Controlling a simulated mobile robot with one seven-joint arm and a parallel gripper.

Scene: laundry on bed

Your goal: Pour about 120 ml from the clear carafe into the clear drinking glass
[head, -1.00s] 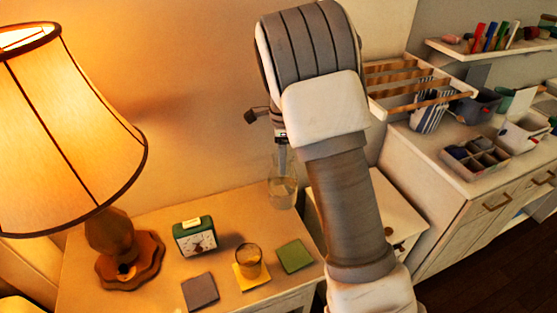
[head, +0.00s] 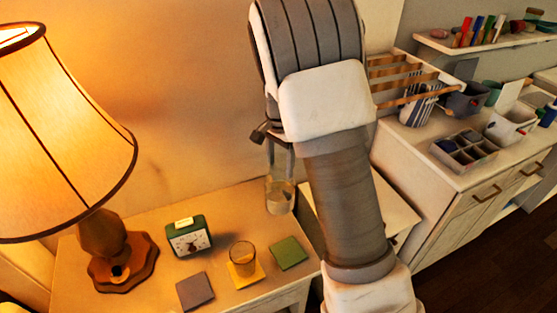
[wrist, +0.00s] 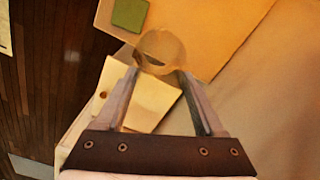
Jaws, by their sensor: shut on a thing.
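The clear carafe (head: 280,197) is upright at the back right of the bedside table, with liquid in its lower part. My gripper (head: 279,165) is shut on its upper part; the arm hides some of this. In the wrist view the round carafe (wrist: 160,50) shows between the fingertips of my gripper (wrist: 155,72). I cannot tell whether its base touches the table. The clear drinking glass (head: 242,257) stands upright on a yellow coaster (head: 247,279), in front and left of the carafe. How much it holds is unclear.
A green clock (head: 188,236) stands left of the glass, and a lit lamp (head: 65,140) at far left. A green coaster (head: 289,253) and a grey coaster (head: 195,292) lie flat. A drying rack (head: 405,85) and a cabinet (head: 450,205) are at right.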

